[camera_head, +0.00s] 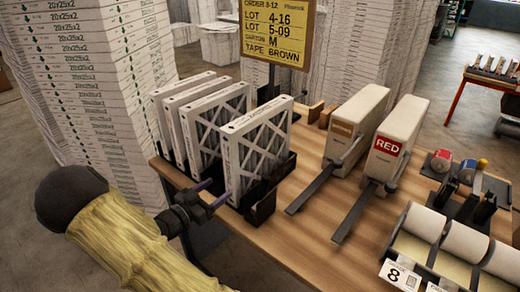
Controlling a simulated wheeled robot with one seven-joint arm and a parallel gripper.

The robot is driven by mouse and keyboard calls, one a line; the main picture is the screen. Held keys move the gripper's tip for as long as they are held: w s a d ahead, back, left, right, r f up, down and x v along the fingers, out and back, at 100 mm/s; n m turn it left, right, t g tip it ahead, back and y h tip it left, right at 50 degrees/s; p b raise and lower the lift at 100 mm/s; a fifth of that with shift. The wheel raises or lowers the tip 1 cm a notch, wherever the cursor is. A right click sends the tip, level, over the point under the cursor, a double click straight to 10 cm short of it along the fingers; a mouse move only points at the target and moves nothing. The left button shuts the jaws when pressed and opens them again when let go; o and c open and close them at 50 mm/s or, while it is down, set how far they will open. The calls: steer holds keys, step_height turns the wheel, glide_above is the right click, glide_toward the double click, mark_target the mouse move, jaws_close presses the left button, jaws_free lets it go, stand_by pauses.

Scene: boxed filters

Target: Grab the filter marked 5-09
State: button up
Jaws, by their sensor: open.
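Several white-framed pleated filters stand upright in a black rack on the wooden table. The front filter (258,150) stands apart from the others, at the rack's right end. Behind it to the left are a wider filter (205,125) and further ones (170,105). The markings on their edges are too small to read, so I cannot tell which is 5-09. My gripper (214,195) is open beside the lower left edge of the front filter. I cannot tell whether its fingers touch or straddle that edge.
A yellow sign (277,32) lists lots 4-16 and 5-09, carton M and brown tape. Two cartons, one brown-labelled (355,125) and one marked RED (398,135), stand right of the rack. Tape dispensers (470,185) and white rolls (465,242) are further right. Tall box stacks (85,80) stand behind.

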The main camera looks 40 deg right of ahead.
mark_target(228, 181)
steer(key=d, duration=0.5)
steer(key=shift+w+d+p, duration=0.2)
steer(key=shift+d+p, duration=0.1)
steer(key=shift+p, duration=0.1)
steer(key=shift+s+d+p, duration=0.1)
steer(key=shift+d+p, duration=0.75)
steer(key=shift+d, duration=1.75)
steer(key=shift+r, duration=0.1)
steer(key=c, duration=1.1)
steer(key=shift+c, duration=0.2)
